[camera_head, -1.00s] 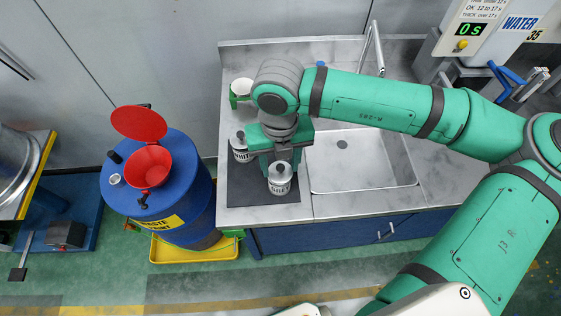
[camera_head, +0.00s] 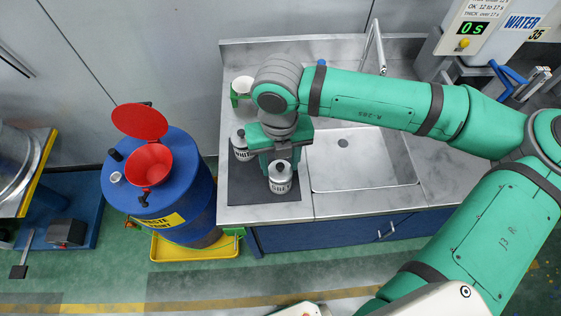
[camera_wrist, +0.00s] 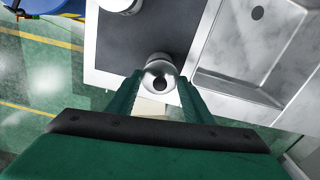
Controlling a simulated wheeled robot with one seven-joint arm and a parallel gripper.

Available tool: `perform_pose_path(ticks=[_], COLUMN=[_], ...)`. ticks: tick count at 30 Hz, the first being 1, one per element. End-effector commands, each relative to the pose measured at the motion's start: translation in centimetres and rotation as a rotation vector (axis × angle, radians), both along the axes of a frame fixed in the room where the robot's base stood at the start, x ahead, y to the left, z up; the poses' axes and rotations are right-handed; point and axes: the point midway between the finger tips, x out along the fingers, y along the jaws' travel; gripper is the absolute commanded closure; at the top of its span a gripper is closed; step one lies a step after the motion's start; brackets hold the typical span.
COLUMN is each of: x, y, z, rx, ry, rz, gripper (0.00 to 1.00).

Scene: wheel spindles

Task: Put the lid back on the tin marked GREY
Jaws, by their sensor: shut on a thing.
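The tin marked GREY (camera_head: 280,184) stands upright on a dark mat, its small label hard to read now. My gripper (camera_head: 283,164) points down over it, its fingers shut on the silver lid (camera_wrist: 160,76) by its dark knob.
A second tin, marked WHITE (camera_head: 241,150), stands lidded behind and left on the mat (camera_head: 235,192). A green-handled cup (camera_head: 241,88) stands at the back. The sink (camera_head: 360,165) is to the right; a blue drum with a red funnel (camera_head: 150,166) is left of the counter.

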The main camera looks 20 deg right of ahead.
Motion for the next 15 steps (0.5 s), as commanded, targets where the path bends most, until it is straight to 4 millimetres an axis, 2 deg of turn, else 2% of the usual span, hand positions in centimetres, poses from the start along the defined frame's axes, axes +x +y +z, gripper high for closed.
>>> perform_pose_path(ticks=[9, 10, 12, 15], x=[0.04, 0.04, 0.04, 0.03], y=[0.11, 0.11, 0.13, 0.12], z=[0.00, 0.00, 0.00, 0.00], rx=[0.000, 0.000, 0.000, 0.000], ry=[0.000, 0.000, 0.000, 0.000], rz=[0.003, 0.003, 0.003, 0.003], gripper=[0.74, 0.51, 0.35, 0.32])
